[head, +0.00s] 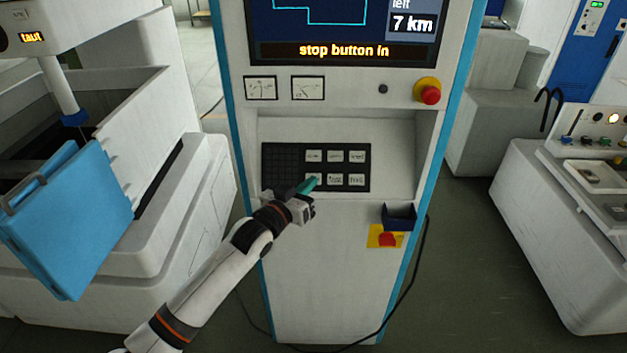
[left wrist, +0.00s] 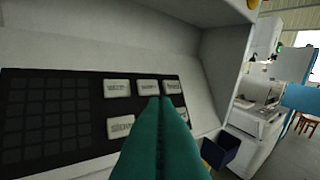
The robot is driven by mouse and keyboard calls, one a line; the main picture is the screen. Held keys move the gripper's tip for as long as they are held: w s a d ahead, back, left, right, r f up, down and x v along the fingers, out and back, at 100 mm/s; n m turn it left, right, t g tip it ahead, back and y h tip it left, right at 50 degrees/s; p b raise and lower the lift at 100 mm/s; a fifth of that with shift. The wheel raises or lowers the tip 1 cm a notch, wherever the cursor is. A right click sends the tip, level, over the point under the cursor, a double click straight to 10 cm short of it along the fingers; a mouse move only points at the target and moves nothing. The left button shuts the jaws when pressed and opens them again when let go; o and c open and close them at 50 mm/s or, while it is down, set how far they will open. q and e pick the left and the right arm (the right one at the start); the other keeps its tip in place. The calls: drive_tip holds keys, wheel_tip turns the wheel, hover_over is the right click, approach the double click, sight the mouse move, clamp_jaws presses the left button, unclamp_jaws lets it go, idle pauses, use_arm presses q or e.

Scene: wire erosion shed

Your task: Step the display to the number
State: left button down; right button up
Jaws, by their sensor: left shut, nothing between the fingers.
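The display (head: 350,30) at the top of the console shows a cyan outline, "left 7 km" and an amber line reading "stop button in". Below it is a black keypad (head: 283,168) with two rows of pale keys at its right side; they also show in the left wrist view (left wrist: 118,88). My left gripper (head: 312,182) is shut and empty, its green fingertips over the lower row of keys. In the left wrist view the fingers (left wrist: 163,105) hide part of that row. I cannot tell whether they touch a key. My right gripper is not in view.
A small dark blue bin (head: 399,217) and a red and yellow switch (head: 386,238) are lower right. A blue door panel (head: 68,220) stands at the left. A black cable hangs beside the console.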

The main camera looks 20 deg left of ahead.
sight(319, 174)
use_arm(q)
drive_tip(key=w+a+f+b, duration=0.2)
drive_tip(key=w+f+b, duration=0.3)
drive_tip(key=w+b, duration=0.1)
drive_tip(key=shift+w+b, duration=0.3)
drive_tip(key=shift+b, duration=0.35)
idle(1.6)
drive_tip(key=shift+w+f, duration=0.2)
drive_tip(key=shift+w, duration=0.1)
